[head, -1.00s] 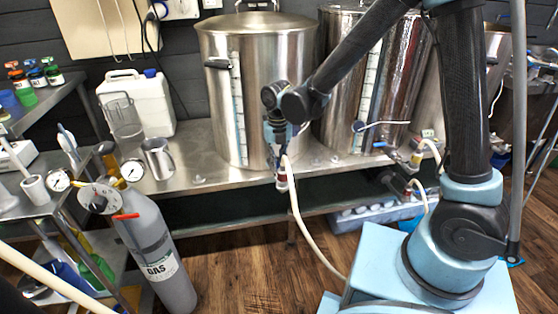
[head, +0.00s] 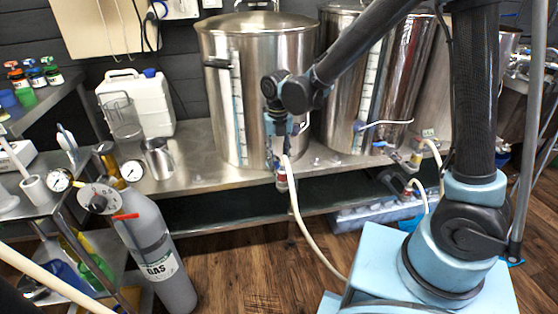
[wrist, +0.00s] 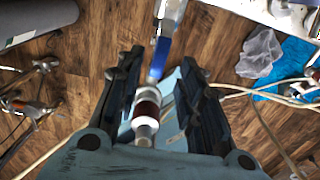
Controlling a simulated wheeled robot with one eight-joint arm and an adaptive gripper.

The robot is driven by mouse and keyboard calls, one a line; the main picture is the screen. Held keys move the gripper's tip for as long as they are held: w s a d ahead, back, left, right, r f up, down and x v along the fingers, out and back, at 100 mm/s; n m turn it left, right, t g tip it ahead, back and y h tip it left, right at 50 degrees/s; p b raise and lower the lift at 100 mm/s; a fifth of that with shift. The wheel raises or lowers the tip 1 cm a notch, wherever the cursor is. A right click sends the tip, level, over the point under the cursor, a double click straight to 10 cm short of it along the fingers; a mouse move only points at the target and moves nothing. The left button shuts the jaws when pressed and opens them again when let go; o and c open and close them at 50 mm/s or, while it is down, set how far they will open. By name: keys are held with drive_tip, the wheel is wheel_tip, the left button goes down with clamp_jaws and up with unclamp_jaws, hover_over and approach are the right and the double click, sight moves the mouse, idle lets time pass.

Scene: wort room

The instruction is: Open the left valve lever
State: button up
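The left steel kettle (head: 215,110) stands on the steel bench. Its valve is low on the front, with a red-and-white fitting (head: 281,180) and a pale hose below; my gripper (head: 277,140) partly hides it. In the wrist view, the blue lever (wrist: 160,58) lies between the two dark fingers of my gripper (wrist: 161,68). The fitting with its dark red band (wrist: 147,103) also shows between them. The fingers are open, with a gap on each side of the lever. I cannot tell whether either finger touches it.
Another kettle (head: 340,90) with its own valve (head: 411,158) stands close on the right. A steel jug (head: 157,160) and a white canister (head: 150,110) stand on the bench to the left. A grey gas cylinder (head: 160,260) leans in front. The hose (head: 302,225) hangs to the floor.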

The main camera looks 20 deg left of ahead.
wheel_tip(320, 180, up, 9)
idle(0.4)
idle(0.4)
